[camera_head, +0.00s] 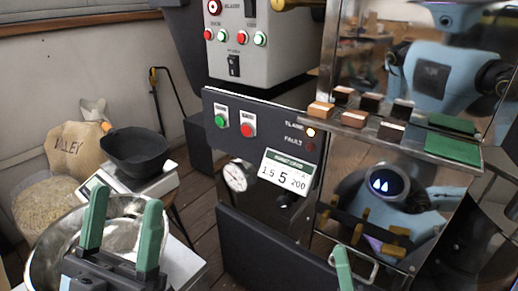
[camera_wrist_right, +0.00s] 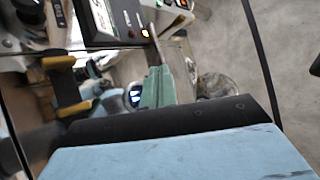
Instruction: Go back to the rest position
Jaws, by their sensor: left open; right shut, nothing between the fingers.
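My left gripper (camera_head: 124,198) is at the lower left of the head view, with its two green fingers apart and nothing between them. It is in front of a shiny metal bowl (camera_head: 45,250); I cannot tell whether they touch. My right gripper (camera_head: 343,268) shows only as a green fingertip at the bottom edge of the head view, in front of the roaster's steel front. In the right wrist view its green fingers (camera_wrist_right: 158,84) are together, with nothing held.
A black pan (camera_head: 135,148) sits on a white scale behind the bowl, beside a sack (camera_head: 76,150). The roaster's control panel (camera_head: 262,125) stands in the middle. A narrow shelf (camera_head: 400,138) at right carries several small blocks. The polished steel reflects a blue robot.

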